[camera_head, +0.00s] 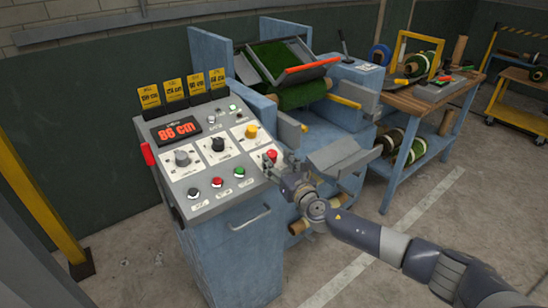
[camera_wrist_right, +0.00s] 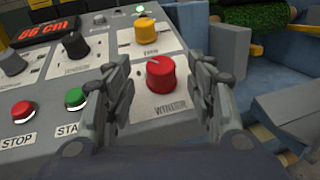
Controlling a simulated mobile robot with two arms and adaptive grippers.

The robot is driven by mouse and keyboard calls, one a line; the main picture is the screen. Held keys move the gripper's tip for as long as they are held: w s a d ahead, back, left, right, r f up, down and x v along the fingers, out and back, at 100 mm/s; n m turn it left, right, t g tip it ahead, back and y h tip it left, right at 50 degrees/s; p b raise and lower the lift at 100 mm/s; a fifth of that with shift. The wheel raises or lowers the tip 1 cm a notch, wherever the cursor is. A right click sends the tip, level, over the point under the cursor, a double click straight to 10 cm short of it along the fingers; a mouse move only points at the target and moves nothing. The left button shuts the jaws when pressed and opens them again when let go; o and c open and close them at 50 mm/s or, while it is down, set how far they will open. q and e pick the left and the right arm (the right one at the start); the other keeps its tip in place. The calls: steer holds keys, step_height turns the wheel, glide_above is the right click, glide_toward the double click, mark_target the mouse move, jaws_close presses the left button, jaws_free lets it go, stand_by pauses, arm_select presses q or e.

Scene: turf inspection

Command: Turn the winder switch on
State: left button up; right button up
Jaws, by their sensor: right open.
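The winder switch is a red rotary knob (camera_wrist_right: 160,75) on a white plate marked WINDER, on the sloped grey control panel (camera_head: 203,197). In the head view the red knob (camera_head: 270,155) is at the panel's right edge, close to my right gripper (camera_head: 281,167). In the right wrist view my right gripper (camera_wrist_right: 162,88) is open, with one finger on each side of the knob. A gap shows between the knob and each finger. The knob's white pointer line tilts up and left. My left gripper is not in view.
A yellow knob (camera_wrist_right: 145,31) sits just behind the red knob. A red stop button (camera_wrist_right: 22,112) and a green start button (camera_wrist_right: 75,99) are at the left. The panel display (camera_head: 176,130) reads 86 cm. The blue turf machine (camera_head: 331,115) stands at the right.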

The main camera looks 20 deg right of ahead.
mark_target(271, 156)
steer(key=shift+w+a, duration=0.2)
steer(key=shift+w, duration=1.2)
steer(key=shift+c, duration=0.6)
steer(key=c, duration=0.9)
